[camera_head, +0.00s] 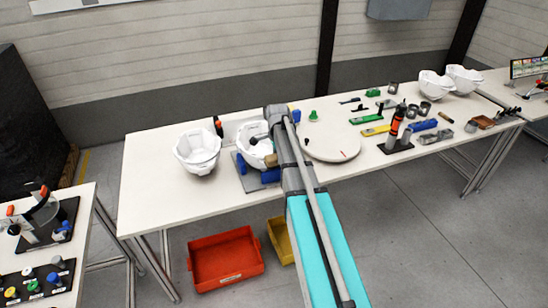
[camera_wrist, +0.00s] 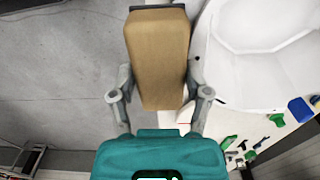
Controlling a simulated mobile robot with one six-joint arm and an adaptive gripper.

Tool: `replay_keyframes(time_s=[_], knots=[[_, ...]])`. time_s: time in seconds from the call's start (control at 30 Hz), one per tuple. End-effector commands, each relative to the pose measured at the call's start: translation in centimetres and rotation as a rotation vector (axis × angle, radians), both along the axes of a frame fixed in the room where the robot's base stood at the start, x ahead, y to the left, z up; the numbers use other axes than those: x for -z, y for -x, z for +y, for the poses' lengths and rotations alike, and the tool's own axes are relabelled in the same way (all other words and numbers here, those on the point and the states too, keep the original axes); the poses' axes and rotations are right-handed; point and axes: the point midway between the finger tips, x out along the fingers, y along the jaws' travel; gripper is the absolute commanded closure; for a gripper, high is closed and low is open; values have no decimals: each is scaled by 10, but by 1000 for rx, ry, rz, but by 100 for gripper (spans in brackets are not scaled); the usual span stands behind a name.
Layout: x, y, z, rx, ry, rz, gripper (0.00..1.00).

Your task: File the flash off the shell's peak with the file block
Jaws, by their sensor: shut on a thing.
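My gripper (camera_wrist: 160,78) is shut on the file block (camera_wrist: 158,45), a tan block with a dark far edge, its fingers on either side. In the head view a small tan part of the file block (camera_head: 270,160) shows beside my arm. The white shell (camera_wrist: 245,75) lies right beside the block in the wrist view; I cannot tell if they touch. In the head view this shell (camera_head: 256,151) sits in a grey fixture plate (camera_head: 243,175) with blue clamps, partly hidden by my arm. The flash on its peak is too small to make out.
Another white shell (camera_head: 197,152) stands to the left on the worktable (camera_head: 150,190). A round white disc (camera_head: 330,143) and many tools lie to the right. Two white shells (camera_head: 435,86) stand at the far right. A red bin (camera_head: 225,260) and a yellow bin (camera_head: 280,242) are on the floor.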

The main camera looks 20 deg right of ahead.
Motion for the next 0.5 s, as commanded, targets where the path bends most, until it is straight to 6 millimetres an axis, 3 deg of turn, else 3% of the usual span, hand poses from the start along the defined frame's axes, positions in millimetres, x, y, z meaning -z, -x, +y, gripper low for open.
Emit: replay_keyframes(time_s=[0.5], knots=[[0, 0, -12, 1, 0, 0, 76]])
